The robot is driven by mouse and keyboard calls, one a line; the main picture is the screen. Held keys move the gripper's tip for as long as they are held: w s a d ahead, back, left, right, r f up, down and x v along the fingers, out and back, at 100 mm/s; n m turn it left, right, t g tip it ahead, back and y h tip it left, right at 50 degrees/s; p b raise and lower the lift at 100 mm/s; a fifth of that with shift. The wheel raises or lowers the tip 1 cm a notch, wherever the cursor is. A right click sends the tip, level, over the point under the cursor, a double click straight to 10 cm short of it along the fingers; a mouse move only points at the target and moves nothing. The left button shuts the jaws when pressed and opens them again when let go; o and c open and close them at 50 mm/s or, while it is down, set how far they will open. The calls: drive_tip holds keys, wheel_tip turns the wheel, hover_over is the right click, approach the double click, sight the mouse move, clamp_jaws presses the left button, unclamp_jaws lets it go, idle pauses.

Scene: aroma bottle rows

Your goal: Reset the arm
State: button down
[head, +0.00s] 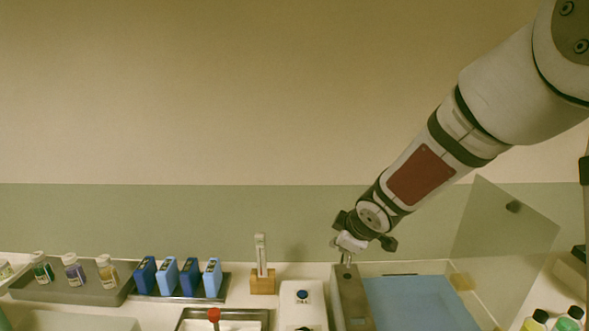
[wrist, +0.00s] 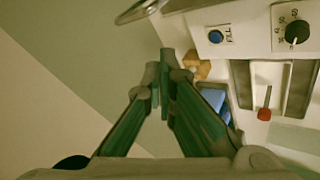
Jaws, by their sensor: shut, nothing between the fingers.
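My gripper (head: 347,259) hangs at the end of my arm, which reaches in from the upper right of the head view. It is beside the upper left corner of a grey box with a blue surface (head: 415,300). In the wrist view my gripper (wrist: 160,85) has its green-sided fingers together at the tips, with nothing between them. Whether the fingertips touch the box's grey edge below them, I cannot tell.
A grey tray of bottles (head: 75,290), a rack of blue boxes (head: 180,278) and a wooden stand (head: 263,280) line the left. A white device (head: 302,305) with a blue button stands left of my gripper. A clear panel (head: 500,250) rises at right.

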drive_tip(key=s+d+r+m+h, duration=0.3)
drive_tip(key=s+d+r+m, duration=0.45)
drive_tip(key=s+r, duration=0.5)
drive_tip(key=s+r+m+g+y, duration=0.1)
drive_tip(key=s+m, duration=0.4)
drive_tip(key=s, duration=1.6)
drive_tip(key=shift+d+m+g, duration=0.25)
drive_tip(key=shift+m+g, duration=0.1)
drive_tip(key=shift+g, duration=0.35)
drive_tip(key=shift+w, duration=0.1)
